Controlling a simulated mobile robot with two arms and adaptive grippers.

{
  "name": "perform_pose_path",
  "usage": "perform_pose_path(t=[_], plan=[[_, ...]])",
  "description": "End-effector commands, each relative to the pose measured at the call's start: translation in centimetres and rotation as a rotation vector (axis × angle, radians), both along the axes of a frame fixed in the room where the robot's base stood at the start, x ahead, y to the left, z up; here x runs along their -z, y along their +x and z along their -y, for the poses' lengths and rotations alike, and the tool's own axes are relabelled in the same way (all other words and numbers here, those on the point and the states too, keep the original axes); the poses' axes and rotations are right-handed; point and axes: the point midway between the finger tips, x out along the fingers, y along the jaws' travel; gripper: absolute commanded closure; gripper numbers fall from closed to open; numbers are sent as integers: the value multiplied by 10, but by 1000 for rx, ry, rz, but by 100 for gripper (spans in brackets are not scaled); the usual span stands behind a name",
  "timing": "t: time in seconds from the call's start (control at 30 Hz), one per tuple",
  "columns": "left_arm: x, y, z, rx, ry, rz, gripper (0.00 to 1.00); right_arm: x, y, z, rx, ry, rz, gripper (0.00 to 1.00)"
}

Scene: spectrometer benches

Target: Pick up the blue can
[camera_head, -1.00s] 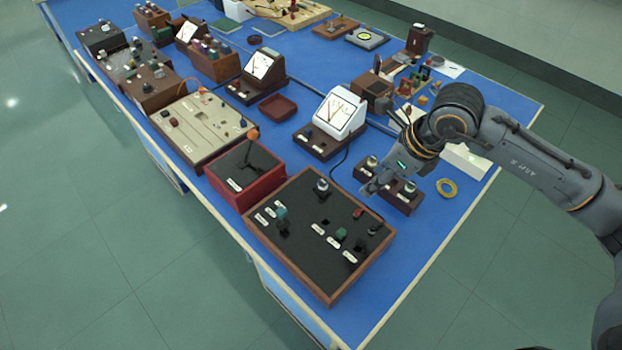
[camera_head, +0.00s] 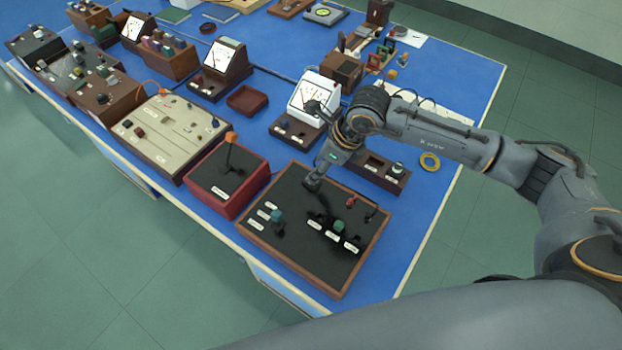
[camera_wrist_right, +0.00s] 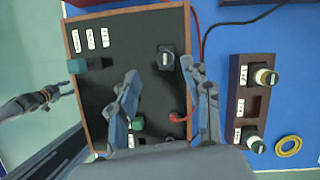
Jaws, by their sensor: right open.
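On the black panel (camera_head: 290,245) with a wooden frame, a small dark can-like piece with a pale label (camera_wrist_right: 165,58) stands upright in the right wrist view. No plainly blue can can be made out; its color there looks dark grey. My right gripper (camera_wrist_right: 160,70) is open and empty, with its fingertips on either side of this piece's near end. In the head view my right gripper (camera_head: 313,184) hangs over the panel's upper part and hides the piece.
A teal block (camera_head: 277,215), a green knob (camera_head: 340,226) and a red knob (camera_head: 351,202) stand on the panel. A wooden rack (camera_head: 375,172) with small jars and a yellow ring (camera_head: 430,162) lie right. A red box (camera_head: 228,188) with a lever stands left.

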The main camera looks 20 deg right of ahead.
Motion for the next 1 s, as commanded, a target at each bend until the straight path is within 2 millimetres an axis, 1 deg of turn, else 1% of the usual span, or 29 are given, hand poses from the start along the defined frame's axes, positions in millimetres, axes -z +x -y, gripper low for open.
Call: perform_pose_path(t=[0.17, 0.27, 0.4, 0.53, 0.7, 0.73, 0.77, 0.8, 0.87, 0.9, 0.93, 0.97, 1.0], plan=[[-13, 11, -8, 1, 9, 13, 57, 13, 4, -2, 2, 0, -5, 51], [-23, 14, -10, 0, 11, 19, 57, 27, 10, -3, 2, -1, -5, 51], [-26, 15, -10, -1, 12, 21, 57, 45, 15, -7, 1, 0, -3, 51], [-26, 15, -11, -1, 12, 21, 57, 51, 17, -9, 0, 0, 0, 51], [-26, 14, -11, -1, 12, 20, 57, 52, 17, -9, 0, 0, 0, 51], [-26, 14, -11, -2, 12, 20, 57, 52, 17, -9, 0, 0, 0, 55], [-26, 13, -11, -2, 12, 19, 57, 52, 16, -8, 0, 0, 0, 61], [-26, 13, -11, -2, 12, 18, 57, 52, 16, -8, 0, 0, 0, 69], [-26, 12, -11, -2, 12, 17, 57, 52, 17, -9, 0, 0, 0, 81], [-26, 11, -11, -2, 12, 16, 57, 51, 16, -8, 0, 0, 0, 90], [-26, 11, -11, -2, 12, 16, 57, 51, 16, -8, 0, 0, 0, 96], [-26, 11, -11, -2, 12, 15, 57, 51, 16, -8, 0, 0, 0, 100], [-26, 11, -11, -2, 12, 15, 57, 51, 16, -8, 0, 0, 0, 100]])
